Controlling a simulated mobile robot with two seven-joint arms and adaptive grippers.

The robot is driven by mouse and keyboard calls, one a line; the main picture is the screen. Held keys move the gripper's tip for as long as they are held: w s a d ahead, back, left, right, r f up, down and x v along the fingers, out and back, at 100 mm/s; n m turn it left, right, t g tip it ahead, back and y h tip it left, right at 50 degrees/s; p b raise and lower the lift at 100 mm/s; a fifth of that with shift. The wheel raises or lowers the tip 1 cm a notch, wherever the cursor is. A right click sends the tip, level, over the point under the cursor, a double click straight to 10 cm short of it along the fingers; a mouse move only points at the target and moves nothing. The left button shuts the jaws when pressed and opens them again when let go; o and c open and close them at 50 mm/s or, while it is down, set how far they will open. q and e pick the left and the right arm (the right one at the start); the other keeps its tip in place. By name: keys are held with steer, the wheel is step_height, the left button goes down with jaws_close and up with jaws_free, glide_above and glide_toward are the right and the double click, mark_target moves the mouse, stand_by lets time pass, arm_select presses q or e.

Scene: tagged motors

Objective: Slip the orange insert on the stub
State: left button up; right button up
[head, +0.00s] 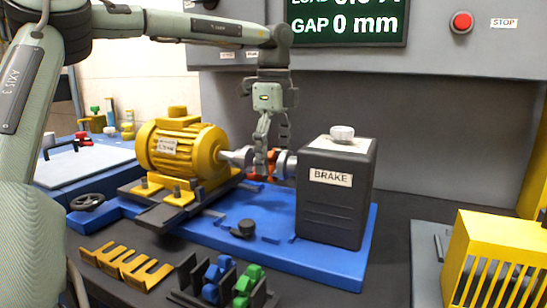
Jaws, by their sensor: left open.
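The orange insert (262,166) shows in the gap between the yellow motor (183,147) and the black brake box (336,195). It is small and partly hidden by my gripper, so I cannot tell whether it sits on a hub. A grey metal hub (238,157) is on the motor's shaft end. Another grey hub (285,164) sticks out from the brake toward it. I cannot tell which of these is the stub. My left gripper (271,148) points down over this gap, open, with its fingers close around the insert. My right gripper is not in view.
Motor and brake stand on a blue base (270,212) with a black handwheel (88,202). In front are a yellow slotted rack (127,266) and a black holder with blue and green inserts (229,281). A yellow cage (497,258) is at right. A screen above reads GAP 0 mm.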

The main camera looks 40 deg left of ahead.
arm_select(q)
steer(key=shift+r, duration=0.15)
step_height(320, 180, up, 12)
stand_by(0.3)
steer(key=shift+f, duration=0.2)
step_height(320, 180, down, 12)
steer(key=shift+r, duration=0.1)
steer(key=shift+s+a, duration=0.25)
steer(key=shift+a, duration=0.45)
